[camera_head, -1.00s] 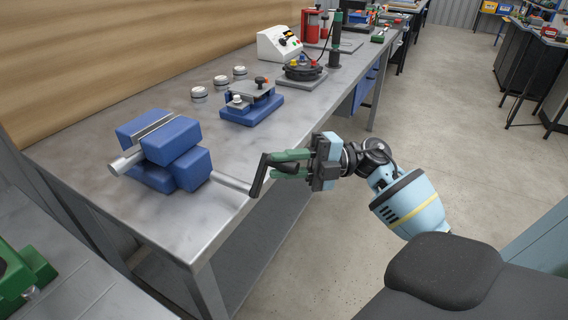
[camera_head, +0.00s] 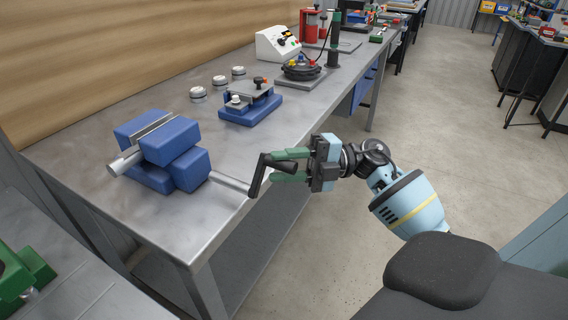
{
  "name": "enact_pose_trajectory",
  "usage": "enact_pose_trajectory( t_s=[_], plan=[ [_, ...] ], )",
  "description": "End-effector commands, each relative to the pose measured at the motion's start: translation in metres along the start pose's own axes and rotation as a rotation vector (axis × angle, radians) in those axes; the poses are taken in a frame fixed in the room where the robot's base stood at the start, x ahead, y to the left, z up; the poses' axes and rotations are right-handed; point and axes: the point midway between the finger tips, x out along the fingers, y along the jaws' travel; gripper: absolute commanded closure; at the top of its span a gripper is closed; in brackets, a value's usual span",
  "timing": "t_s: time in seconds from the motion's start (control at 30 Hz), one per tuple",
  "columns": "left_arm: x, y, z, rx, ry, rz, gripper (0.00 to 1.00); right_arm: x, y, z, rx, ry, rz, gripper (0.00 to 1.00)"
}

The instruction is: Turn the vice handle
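The blue vice (camera_head: 168,150) sits at the near end of the grey workbench. A metal screw (camera_head: 230,183) runs from its right side past the bench edge to a black crank handle (camera_head: 257,178). The crank arm stands tilted, with its upper end leaning right, and a dark grip sticks out to the right from that end. My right gripper (camera_head: 280,166) has green fingers, one above and one below the grip. They look spread, with the grip between them; whether either finger touches it is hard to tell. My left gripper is not in view.
The workbench (camera_head: 110,110) also holds a smaller blue fixture (camera_head: 250,106), several small white-topped cylinders, a white meter box (camera_head: 277,43) and a round black device (camera_head: 302,69). A green object (camera_head: 22,272) lies at lower left.

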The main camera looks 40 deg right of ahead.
Motion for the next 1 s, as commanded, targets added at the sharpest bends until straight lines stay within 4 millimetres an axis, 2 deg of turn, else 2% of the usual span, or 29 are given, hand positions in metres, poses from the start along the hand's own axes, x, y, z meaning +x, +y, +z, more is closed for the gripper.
enact_pose_trajectory(
  t_s=[0.03, 0.1, 0.13, 0.47, 0.8, 1.0],
  plan=[
    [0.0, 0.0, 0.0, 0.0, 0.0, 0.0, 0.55, -0.001, -0.004, 0.001, 0.007, -0.004, -0.005, 0.65],
    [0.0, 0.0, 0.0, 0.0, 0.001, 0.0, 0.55, -0.001, -0.004, 0.001, 0.006, -0.003, -0.004, 0.56],
    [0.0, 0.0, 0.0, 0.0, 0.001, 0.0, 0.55, -0.001, -0.003, 0.001, 0.006, -0.002, -0.004, 0.55],
    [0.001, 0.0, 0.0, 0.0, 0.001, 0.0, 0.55, -0.005, -0.001, 0.0, 0.003, 0.0, 0.0, 0.55],
    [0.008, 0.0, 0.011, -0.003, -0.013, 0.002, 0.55, -0.055, -0.003, 0.001, 0.006, -0.003, -0.004, 0.55],
    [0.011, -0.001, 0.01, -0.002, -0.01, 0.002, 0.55, -0.075, -0.003, 0.001, 0.005, -0.002, -0.002, 0.55]
  ],
)
